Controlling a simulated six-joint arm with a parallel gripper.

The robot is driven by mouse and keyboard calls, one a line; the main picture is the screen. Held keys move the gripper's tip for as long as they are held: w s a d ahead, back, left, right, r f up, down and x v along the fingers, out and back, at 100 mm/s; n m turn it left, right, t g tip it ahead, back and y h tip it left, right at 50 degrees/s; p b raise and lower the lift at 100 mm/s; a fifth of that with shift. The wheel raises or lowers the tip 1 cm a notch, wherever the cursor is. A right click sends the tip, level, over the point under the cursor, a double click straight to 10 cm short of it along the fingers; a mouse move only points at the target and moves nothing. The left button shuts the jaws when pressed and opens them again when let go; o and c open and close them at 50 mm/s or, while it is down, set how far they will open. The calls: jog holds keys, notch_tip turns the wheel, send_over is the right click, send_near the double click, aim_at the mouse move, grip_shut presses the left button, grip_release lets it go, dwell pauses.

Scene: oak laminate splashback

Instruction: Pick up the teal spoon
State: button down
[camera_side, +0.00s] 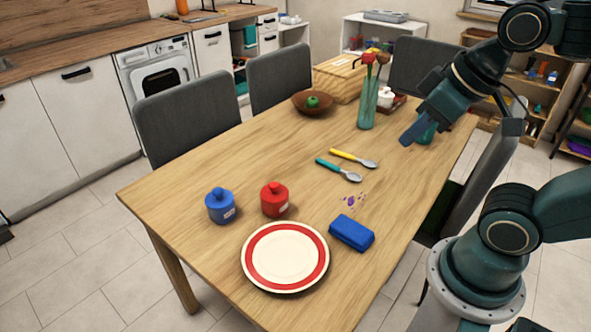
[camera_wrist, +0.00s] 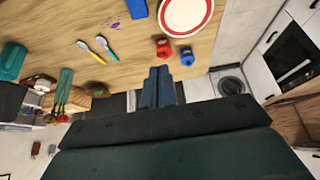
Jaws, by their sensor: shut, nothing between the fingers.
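The teal spoon (camera_side: 338,170), with a teal handle and a silver bowl, lies on the wooden table (camera_side: 210,160). A yellow-handled spoon (camera_side: 354,158) lies close beside it, nearly parallel. In the wrist view the teal spoon (camera_wrist: 89,51) and the yellow spoon (camera_wrist: 105,47) lie at the upper left. My gripper (camera_side: 408,140) is shut and empty, above the table to the right of both spoons. In the wrist view my gripper's fingers (camera_wrist: 158,74) are together, with the spoons off to their left.
A vase with flowers (camera_side: 367,105) stands behind the spoons, near a bowl with a green fruit (camera_side: 313,102). Red (camera_side: 274,200) and blue (camera_side: 220,206) jars, a red-rimmed plate (camera_side: 246,270) and a blue block (camera_side: 351,233) sit nearer. A teal container (camera_side: 427,132) is partly hidden by my gripper.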

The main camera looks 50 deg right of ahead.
jog(key=c, duration=2.2)
grip_release()
jog(key=c, duration=1.2)
grip_release()
jog(key=shift+c, duration=0.2)
